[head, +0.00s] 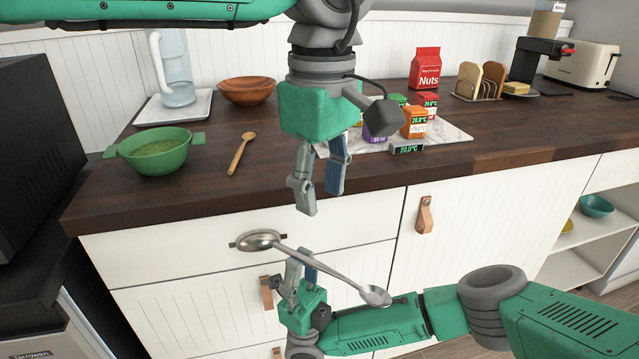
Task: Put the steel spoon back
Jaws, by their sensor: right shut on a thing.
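The steel spoon (320,265) is in front of the white drawer fronts, below the counter's front edge.
On the wooden counter (220,205) are a green pot (155,152), a wooden spoon (241,153), a brown bowl (246,90) and a glass jug (174,70). Small boxes (414,122) stand on a marble board (448,133) behind my left gripper. A leather handle (425,215) hangs at right.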

